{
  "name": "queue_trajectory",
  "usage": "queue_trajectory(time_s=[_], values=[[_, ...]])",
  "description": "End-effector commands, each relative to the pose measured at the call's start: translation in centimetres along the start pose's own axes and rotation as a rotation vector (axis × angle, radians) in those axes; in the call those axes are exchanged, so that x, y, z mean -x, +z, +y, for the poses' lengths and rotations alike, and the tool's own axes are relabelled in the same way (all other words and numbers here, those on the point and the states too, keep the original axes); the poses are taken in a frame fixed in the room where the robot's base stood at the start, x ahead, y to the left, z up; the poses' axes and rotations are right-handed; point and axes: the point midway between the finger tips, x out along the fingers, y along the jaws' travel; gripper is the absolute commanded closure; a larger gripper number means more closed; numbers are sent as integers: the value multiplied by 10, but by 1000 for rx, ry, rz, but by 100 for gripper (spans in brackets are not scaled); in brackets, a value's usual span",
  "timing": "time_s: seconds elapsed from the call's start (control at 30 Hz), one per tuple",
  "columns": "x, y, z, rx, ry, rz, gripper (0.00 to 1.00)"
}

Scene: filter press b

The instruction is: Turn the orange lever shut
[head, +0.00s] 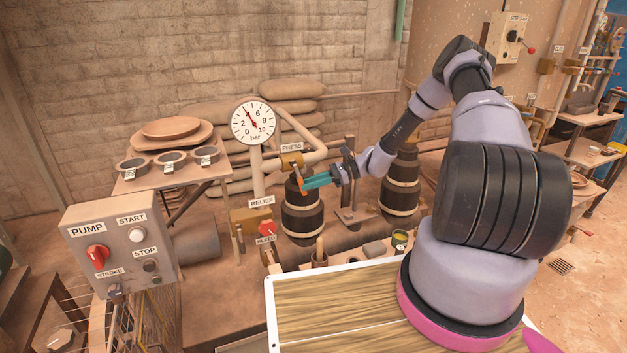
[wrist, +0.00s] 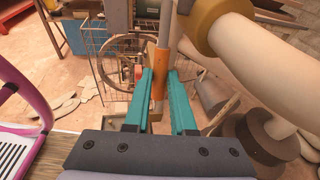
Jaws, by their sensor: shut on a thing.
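The orange lever (head: 299,173) hangs down from the brass valve (head: 291,160) under the PRESS label in the head view. In the wrist view the orange lever (wrist: 160,72) stands between my two teal fingers. My gripper (head: 306,184) reaches in from the right in the head view, with its fingers at the lever's lower part. In the wrist view my gripper (wrist: 159,90) is shut on the lever. The fingers partly cover the lever's lower end.
A pressure gauge (head: 253,123) stands left of the valve, its needle near 4. Below are the RELIEF label (head: 262,202) and red BLEED knob (head: 266,229). A dark barrel (head: 302,222) stands beneath the lever. A thick beige pipe (wrist: 265,70) runs close on the right in the wrist view.

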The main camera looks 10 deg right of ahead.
Motion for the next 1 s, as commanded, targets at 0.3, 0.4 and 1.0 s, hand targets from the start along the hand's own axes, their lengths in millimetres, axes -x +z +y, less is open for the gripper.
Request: queue_trajectory(time_s=[0.3,0.4,1.0], values=[[-14,-4,2,-38,-1,-191,100],[-17,-4,3,-45,0,-225,100],[-21,-4,4,-53,1,-271,100]])
